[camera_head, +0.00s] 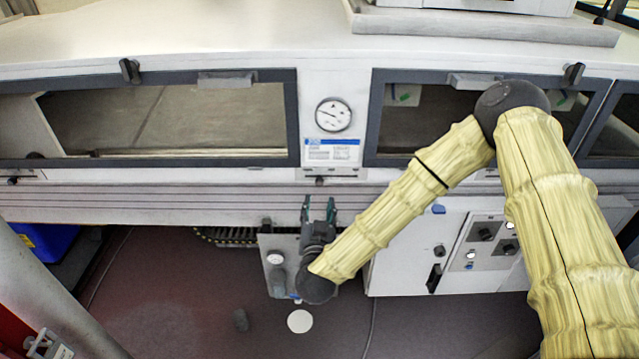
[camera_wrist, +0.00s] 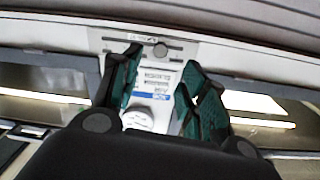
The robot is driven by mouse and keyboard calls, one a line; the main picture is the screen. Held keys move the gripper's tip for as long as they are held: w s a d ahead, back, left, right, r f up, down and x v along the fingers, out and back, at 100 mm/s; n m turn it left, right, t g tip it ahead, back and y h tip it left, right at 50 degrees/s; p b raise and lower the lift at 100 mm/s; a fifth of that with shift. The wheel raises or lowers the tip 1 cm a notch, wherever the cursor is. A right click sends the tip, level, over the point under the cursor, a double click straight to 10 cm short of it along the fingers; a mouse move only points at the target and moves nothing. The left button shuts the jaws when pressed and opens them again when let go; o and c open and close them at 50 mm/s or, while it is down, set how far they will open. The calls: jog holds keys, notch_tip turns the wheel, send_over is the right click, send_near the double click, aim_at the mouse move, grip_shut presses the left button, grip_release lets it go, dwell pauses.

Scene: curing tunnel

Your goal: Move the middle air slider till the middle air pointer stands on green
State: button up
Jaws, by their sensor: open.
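The middle air slider is most likely the small dark knob (camera_head: 319,181) on the pale slotted plate below the middle panel. It also shows in the wrist view (camera_wrist: 160,49), at the slot. Above it is a round white gauge (camera_head: 333,114) with a dark needle; I cannot tell whether this is the middle air pointer, and no green shows on it. My gripper (camera_head: 318,208) is open and empty, its dark green fingers pointing up just below the slider plate. In the wrist view my gripper (camera_wrist: 160,75) has its fingers apart, with the plate beyond them.
A blue-and-white label (camera_head: 332,150) lies under the gauge. Framed windows (camera_head: 160,118) flank the panel. A small gauge box (camera_head: 275,258) hangs behind my gripper. A white cabinet with knobs (camera_head: 440,225) stands to the right. Open floor (camera_head: 190,300) lies below left.

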aim_at(320, 184)
jog(key=w+p, duration=0.2)
jog(key=w, duration=0.8)
jog(key=shift+d+p, duration=0.15)
jog(key=shift+p, duration=0.15)
grip_shut()
